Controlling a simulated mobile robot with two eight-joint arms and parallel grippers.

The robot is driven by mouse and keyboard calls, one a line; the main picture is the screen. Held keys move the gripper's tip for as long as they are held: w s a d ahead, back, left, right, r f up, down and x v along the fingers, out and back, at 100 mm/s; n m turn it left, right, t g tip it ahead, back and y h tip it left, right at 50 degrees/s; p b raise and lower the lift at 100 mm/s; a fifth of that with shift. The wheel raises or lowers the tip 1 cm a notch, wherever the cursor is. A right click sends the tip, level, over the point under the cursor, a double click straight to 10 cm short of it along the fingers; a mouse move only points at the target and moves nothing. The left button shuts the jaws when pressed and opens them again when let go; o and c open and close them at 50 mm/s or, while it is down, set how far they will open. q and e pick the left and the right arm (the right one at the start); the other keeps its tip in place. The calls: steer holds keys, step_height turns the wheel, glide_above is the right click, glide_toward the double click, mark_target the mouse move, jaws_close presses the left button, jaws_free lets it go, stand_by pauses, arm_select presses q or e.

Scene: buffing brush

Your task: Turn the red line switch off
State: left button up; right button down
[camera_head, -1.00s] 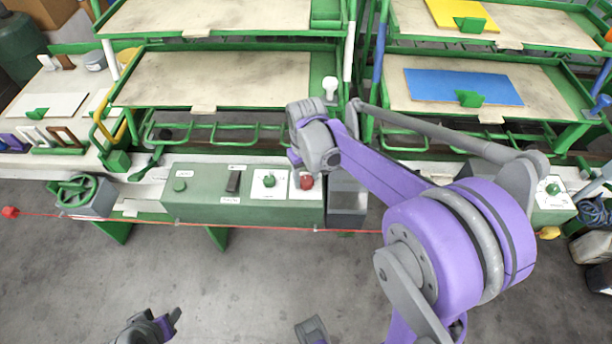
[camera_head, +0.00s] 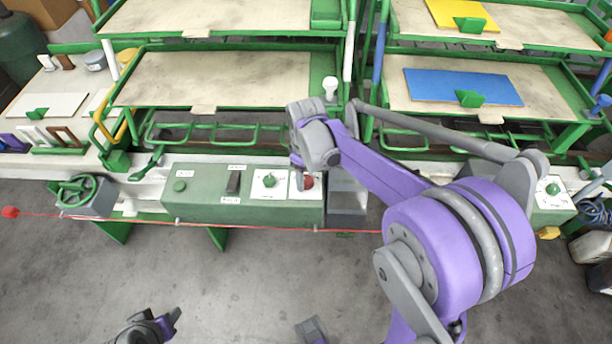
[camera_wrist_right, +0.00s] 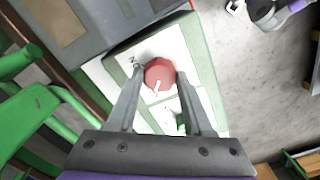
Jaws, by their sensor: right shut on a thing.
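The red line switch (camera_head: 307,182) is a round red knob on a white plate at the right end of the green control box. In the right wrist view the red knob (camera_wrist_right: 159,74) has a white pointer mark, tilted toward the lower left of the picture. My right gripper (camera_wrist_right: 166,72) has one finger on each side of the knob and is shut on it. In the head view my right gripper (camera_head: 300,172) is seen from above and partly hides the knob. My left gripper (camera_head: 170,320) shows at the bottom left, away from the box; its jaw gap is unclear.
A green knob (camera_head: 269,181) sits on a white plate just left of the red one. Further left on the green box (camera_head: 210,208) are a black rocker and a green button. A red cord (camera_head: 130,220) runs along the front. Green racks stand behind.

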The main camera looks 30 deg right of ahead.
mark_target(306, 180)
steer(key=shift+c, duration=1.5)
jaws_free()
step_height(306, 180, up, 11)
steer(key=p, duration=0.1)
steer(key=shift+f, duration=0.1)
steer(key=s+a+f+m+t+p, duration=0.1)
steer(key=s+a+m+t+p, duration=0.1)
steer(key=s, duration=0.6)
steer(key=s+a+f+m+t+p, duration=0.1)
steer(key=s+a+m+t+p, duration=0.2)
steer(key=s+a, duration=0.2)
steer(key=s, duration=0.2)
steer(key=shift+s, duration=0.4)
